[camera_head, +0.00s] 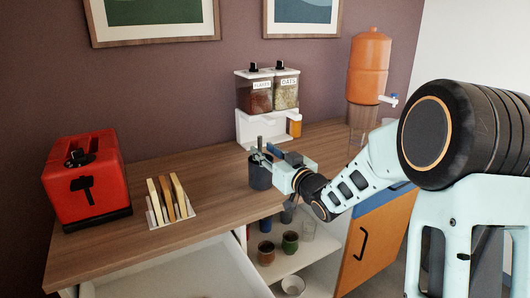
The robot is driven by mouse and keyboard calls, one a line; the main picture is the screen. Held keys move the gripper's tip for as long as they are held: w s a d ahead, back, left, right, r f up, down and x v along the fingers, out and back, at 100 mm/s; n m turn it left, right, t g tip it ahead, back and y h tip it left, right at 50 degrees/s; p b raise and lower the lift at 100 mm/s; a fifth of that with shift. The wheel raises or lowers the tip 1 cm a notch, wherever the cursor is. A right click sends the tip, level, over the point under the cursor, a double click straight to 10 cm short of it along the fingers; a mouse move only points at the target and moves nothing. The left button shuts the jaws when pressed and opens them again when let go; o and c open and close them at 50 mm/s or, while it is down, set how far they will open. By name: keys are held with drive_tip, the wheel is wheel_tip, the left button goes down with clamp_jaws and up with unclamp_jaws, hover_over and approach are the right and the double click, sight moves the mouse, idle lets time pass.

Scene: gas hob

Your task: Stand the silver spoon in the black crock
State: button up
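The black crock (260,178) stands near the front edge of the wooden counter, in front of the cereal dispenser. It looks dark blue-black and upright. My gripper (267,153) is right at the crock's mouth, reaching in from the right, and covers part of its rim. A thin grey upright piece (260,144) shows at the fingertips above the crock. It is too small to tell whether this is the silver spoon or part of a finger. I cannot make out the spoon for certain, or whether the fingers are closed.
A white dispenser (249,126) with two bins stands behind the crock. An orange water dispenser (369,66) is at the back right. A rack of toast (172,200) and a red toaster (85,180) are to the left. Below, a white drawer (190,275) is open and shelves hold cups (290,242).

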drive_tip(key=v, duration=1.2)
idle(0.5)
